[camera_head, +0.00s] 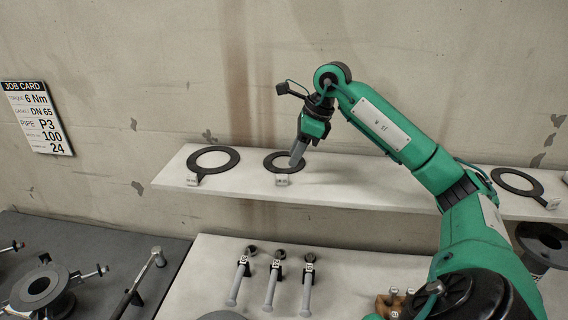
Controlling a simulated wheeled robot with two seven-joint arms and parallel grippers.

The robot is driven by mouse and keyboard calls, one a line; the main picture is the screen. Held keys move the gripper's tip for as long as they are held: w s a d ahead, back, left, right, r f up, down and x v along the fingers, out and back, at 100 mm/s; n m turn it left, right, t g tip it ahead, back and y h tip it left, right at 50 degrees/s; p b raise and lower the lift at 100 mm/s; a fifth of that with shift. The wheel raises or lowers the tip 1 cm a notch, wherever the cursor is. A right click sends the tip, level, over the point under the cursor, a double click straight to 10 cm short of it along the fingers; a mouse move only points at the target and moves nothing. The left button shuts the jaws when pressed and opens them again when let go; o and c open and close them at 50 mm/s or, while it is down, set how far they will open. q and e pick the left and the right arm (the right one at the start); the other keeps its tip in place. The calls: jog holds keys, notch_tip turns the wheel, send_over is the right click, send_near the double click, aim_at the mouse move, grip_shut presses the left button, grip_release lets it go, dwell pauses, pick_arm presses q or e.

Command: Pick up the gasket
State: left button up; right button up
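Three dark flat ring gaskets lie on a white wall shelf (350,188). The left gasket (192,163) is the larger ring, the middle gasket (270,167) is smaller, and the right gasket (497,176) lies at the far right. Each has a small pale tag at its front; the writing is too small to read. My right gripper (296,163) points down at the right side of the middle gasket, its fingertips over or at the ring. I cannot tell whether the fingers touch or grip it. My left gripper is not in view.
A job card (36,117) on the wall reads gasket DN 65, pipe P3, torque 6 Nm. A wrench-like tool (139,283) and a flanged pipe part (42,289) lie on the dark bench at left.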

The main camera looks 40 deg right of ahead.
aim_at(282, 175)
jog(key=shift+w+a+f, duration=0.15)
jog(key=shift+f, duration=0.2)
jog(key=shift+w+a+f+p, duration=0.1)
jog(key=shift+a+f+p, duration=0.25)
jog(key=shift+p, duration=0.2)
jog(key=p+x, duration=0.2)
jog(key=x, duration=0.1)
jog(key=shift+a, duration=0.25)
jog(key=shift+w+f, duration=0.2)
jog(key=shift+f, duration=0.4)
grip_shut()
